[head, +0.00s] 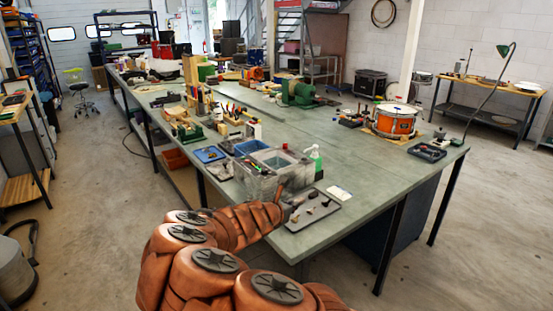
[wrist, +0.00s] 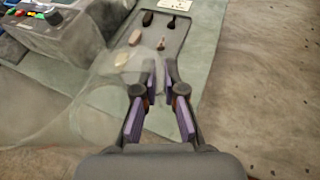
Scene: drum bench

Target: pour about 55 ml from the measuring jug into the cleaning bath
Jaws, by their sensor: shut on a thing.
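My gripper (wrist: 159,82) is shut in the wrist view, with its fingertips close together at a faint, clear, see-through vessel (wrist: 92,95) that looks like the measuring jug. The jug spreads to the left of the fingers over the bench corner and floor. Its fill level and tilt cannot be made out. In the head view my arm covers most of the gripper, and I cannot make out the jug. The cleaning bath (head: 247,182) is a grey block with open basins near the bench's front corner. Part of it shows at the upper left of the wrist view (wrist: 85,37), apart from the fingers.
A dark tray (head: 312,210) with several small parts lies right of the bath; it also shows in the wrist view (wrist: 166,44). An orange drum (head: 394,121) is farther right. The bench (head: 375,160) between is mostly clear.

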